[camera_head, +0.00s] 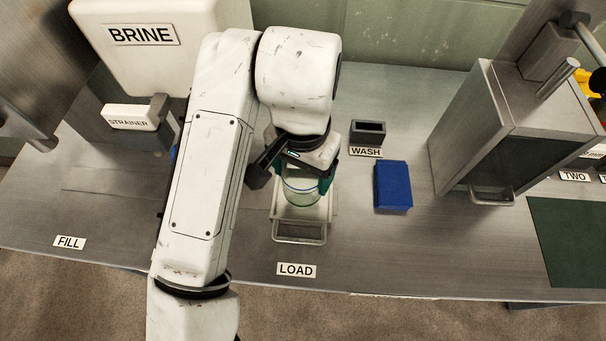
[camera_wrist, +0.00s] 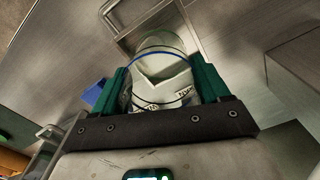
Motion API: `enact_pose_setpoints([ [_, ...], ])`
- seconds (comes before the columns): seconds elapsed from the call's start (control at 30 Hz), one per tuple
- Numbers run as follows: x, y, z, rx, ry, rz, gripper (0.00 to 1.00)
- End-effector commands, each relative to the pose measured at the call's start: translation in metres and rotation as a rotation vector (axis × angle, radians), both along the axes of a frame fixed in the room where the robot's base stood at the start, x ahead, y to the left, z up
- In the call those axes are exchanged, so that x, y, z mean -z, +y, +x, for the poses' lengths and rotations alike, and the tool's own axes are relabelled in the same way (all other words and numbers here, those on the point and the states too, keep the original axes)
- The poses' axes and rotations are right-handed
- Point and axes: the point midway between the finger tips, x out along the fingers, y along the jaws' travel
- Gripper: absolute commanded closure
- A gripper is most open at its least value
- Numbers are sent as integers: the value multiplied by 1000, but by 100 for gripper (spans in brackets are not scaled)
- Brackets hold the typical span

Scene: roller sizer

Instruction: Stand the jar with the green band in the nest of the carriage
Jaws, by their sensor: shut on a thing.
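A clear glass jar (camera_head: 301,194) with a thin band that looks blue is between the green fingers of my gripper (camera_head: 306,177). My gripper is shut on it. The wrist view also shows the jar (camera_wrist: 160,66) between the fingers (camera_wrist: 161,88), its band a blue line. The carriage (camera_head: 299,213), pale with a metal loop handle at its front, lies directly below or behind the jar in the head view. A pale V-shaped part shows through the glass in the wrist view. Whether the jar's base touches the carriage cannot be told.
A blue block (camera_head: 393,186) and a small dark WASH holder (camera_head: 367,132) stand right of the carriage. A metal housing (camera_head: 500,130) with a handle stands farther right. The strainer (camera_head: 131,117) and BRINE tank (camera_head: 150,50) are at left. The bench front near LOAD is clear.

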Motion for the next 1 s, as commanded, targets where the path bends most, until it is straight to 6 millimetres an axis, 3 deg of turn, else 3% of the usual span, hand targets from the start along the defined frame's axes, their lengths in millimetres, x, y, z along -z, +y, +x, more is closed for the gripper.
enact_pose_setpoints([
  [0.3, 37, -1, 6, -1, 2, -2, 56],
  [0.7, 43, -1, 7, 0, 0, -1, 56],
  [0.73, 42, 0, 7, 0, 1, 0, 23],
  [1.0, 41, 0, 6, 0, 1, 0, 0],
])
